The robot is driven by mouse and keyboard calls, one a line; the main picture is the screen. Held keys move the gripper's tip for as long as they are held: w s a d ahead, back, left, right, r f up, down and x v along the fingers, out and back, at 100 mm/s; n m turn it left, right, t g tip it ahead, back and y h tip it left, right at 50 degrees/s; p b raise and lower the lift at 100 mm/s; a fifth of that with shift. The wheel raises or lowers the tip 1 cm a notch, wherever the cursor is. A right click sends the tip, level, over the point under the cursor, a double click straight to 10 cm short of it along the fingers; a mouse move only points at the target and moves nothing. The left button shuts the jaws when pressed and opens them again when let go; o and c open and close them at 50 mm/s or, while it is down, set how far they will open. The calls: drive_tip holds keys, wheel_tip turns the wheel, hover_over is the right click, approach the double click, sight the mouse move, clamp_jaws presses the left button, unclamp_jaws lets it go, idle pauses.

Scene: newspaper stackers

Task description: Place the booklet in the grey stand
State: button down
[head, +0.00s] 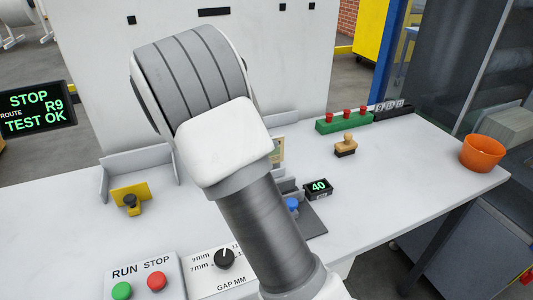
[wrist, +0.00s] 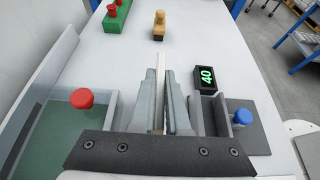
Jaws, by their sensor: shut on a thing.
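My gripper (wrist: 162,85) is shut on a thin, pale booklet (wrist: 160,66), seen edge-on between its two grey fingers in the wrist view. In the head view a small cream patch, probably the booklet (head: 279,150), shows beside my arm; my fingers are hidden there. The grey stand (wrist: 254,140), with a dark base, upright grey plates and a blue knob, is just right of my fingers in the wrist view. Its base (head: 313,222) is partly hidden by my arm in the head view. I cannot tell the booklet's height relative to the plates.
A green-based stand (wrist: 48,138) with a red knob lies left of my fingers. A small display reading 40 (head: 318,187) stands by the grey stand. A wooden stamp (head: 345,145), green rack (head: 343,122) and orange bowl (head: 482,153) are farther right. The right tabletop is mostly clear.

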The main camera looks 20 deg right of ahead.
sight(283, 155)
drive_tip(key=shift+f+b, duration=0.45)
drive_tip(key=shift+f, duration=1.4)
drive_tip(key=c, duration=0.9)
unclamp_jaws()
drive_tip(key=shift+f, duration=0.15)
